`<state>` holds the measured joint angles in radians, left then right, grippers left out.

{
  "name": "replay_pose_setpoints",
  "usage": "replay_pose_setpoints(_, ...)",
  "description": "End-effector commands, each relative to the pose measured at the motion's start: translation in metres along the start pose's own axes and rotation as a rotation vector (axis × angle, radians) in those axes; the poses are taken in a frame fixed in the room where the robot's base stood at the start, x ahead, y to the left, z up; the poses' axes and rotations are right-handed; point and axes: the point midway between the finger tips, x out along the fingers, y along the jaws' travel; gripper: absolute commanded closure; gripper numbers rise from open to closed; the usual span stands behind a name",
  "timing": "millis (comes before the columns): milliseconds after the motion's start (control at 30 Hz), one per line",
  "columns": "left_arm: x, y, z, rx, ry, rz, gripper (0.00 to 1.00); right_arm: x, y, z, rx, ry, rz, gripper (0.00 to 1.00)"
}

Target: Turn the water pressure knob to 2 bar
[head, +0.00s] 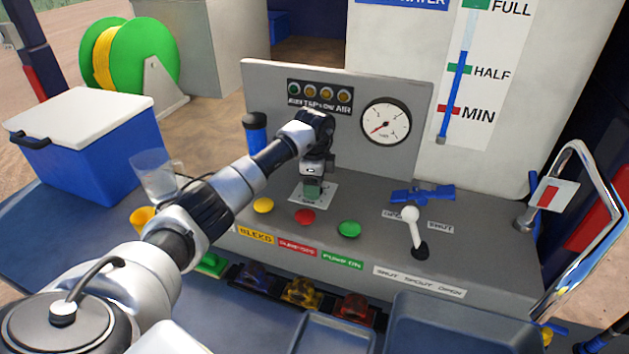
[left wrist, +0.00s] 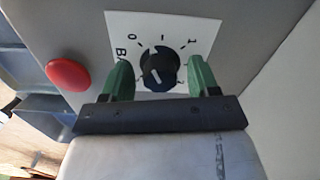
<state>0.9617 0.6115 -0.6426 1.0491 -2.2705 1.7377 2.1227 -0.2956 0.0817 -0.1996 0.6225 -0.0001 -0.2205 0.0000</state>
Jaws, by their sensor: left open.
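The water pressure knob (left wrist: 158,70) is black and round with a white pointer mark, on a white plate with 0, 1 and part of "BAR" readable. The mark seems to face the lower left in the left wrist view; I cannot read its exact value. My left gripper (left wrist: 159,66) is open, its green fingers on either side of the knob; I cannot tell whether they touch it. In the head view my left gripper (head: 313,190) points down over the plate (head: 328,198) and hides the knob. A round gauge (head: 386,121) has a red needle toward the lower left.
Yellow (head: 263,205), red (head: 305,217) and green (head: 349,229) buttons sit in front of the plate. A blue bottle (head: 255,132) is at the left, close to my arm.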

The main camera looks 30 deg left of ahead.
Motion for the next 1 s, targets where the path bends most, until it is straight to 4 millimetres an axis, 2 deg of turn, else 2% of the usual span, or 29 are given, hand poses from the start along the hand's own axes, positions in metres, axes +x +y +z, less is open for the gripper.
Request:
replay_pose_setpoints(267, 0.0011, -0.0002, -0.0001, 0.0, 0.0, -0.001, 0.41, -0.0001, -0.0001, 0.0001, 0.0, 0.0, 0.0, 1.0)
replay_pose_setpoints(500, 0.0008, -0.0002, -0.0001, 0.0, 0.0, -0.001, 0.78, -0.0002, -0.0009, 0.0037, 0.0, -0.005, -0.001, 1.0)
replay_pose_setpoints(600, 0.0007, -0.0002, -0.0001, 0.0, 0.0, -0.001, 0.89, -0.0003, -0.0011, 0.0049, 0.0, -0.007, -0.002, 1.0)
replay_pose_setpoints(1000, 0.0002, -0.0008, 0.0004, 0.093, 0.0, -0.003, 0.89, 0.0018, -0.0021, 0.0054, 0.0, -0.007, -0.003, 1.0)
